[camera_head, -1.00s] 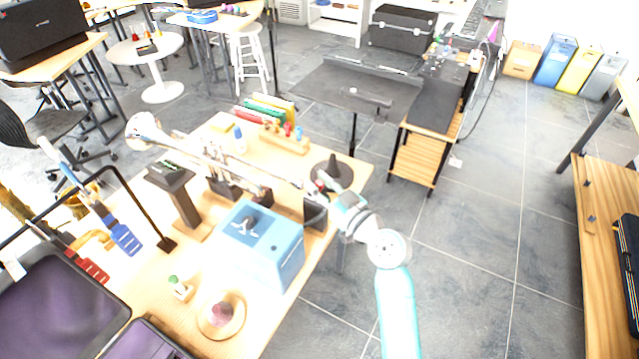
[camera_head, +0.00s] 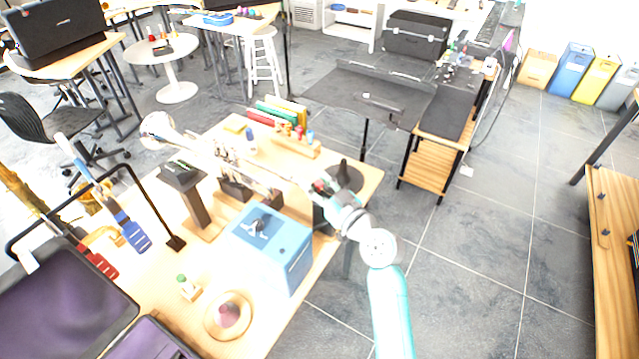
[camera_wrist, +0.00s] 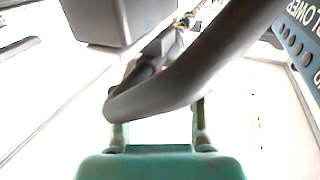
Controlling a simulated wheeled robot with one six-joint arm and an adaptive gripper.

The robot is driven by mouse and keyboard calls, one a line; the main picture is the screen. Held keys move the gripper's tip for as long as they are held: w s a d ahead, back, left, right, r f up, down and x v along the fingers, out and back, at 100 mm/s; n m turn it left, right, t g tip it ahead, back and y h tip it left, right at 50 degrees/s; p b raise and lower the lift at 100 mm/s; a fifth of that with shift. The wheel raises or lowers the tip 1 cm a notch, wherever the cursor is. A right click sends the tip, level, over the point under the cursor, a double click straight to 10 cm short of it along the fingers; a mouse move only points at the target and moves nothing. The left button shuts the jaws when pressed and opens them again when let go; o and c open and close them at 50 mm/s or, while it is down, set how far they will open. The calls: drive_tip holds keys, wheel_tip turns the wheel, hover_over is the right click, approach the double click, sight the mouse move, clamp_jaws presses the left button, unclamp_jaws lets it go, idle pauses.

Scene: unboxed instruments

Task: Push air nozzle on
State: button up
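My gripper (camera_head: 322,190) is over the bench's right side, just behind the blue box (camera_head: 290,262) with a dark star-shaped knob on top. In the wrist view my gripper's (camera_wrist: 160,125) teal palm and finger bases show. A dark grey curved tube (camera_wrist: 170,92) crosses in front of the fingers and hides their tips, so I cannot tell whether they grip it. It may be the air nozzle; I cannot be sure. A blue panel (camera_wrist: 298,42) with holes and partly cut-off white lettering is at its upper right. A dark cone on a round base (camera_head: 345,172) stands behind my gripper.
A dark block (camera_wrist: 120,18) is close above the fingers in the wrist view. A wooden holder (camera_head: 290,143) is at the back. Open floor (camera_head: 465,260) lies to the right.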

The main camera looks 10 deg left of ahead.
drive_tip(key=v, duration=1.2)
idle(0.3)
drive_tip(key=s+d+f+m+t+h, duration=0.1)
drive_tip(key=s+d+f+m+h, duration=0.35)
drive_tip(key=s+d+f, duration=0.45)
drive_tip(key=s+d+f+m+t+h, duration=0.2)
drive_tip(key=s+d+f+m+h, duration=0.3)
drive_tip(key=s, duration=0.7)
drive_tip(key=s+d+r+h, duration=0.1)
drive_tip(key=s+d+r, duration=0.1)
drive_tip(key=s, duration=0.5)
drive_tip(key=s+d+r+h, duration=0.1)
drive_tip(key=s+d+r, duration=0.1)
drive_tip(key=s, duration=0.5)
drive_tip(key=s+d+r+h, duration=0.2)
drive_tip(key=s+d+r, duration=0.1)
drive_tip(key=s, duration=0.5)
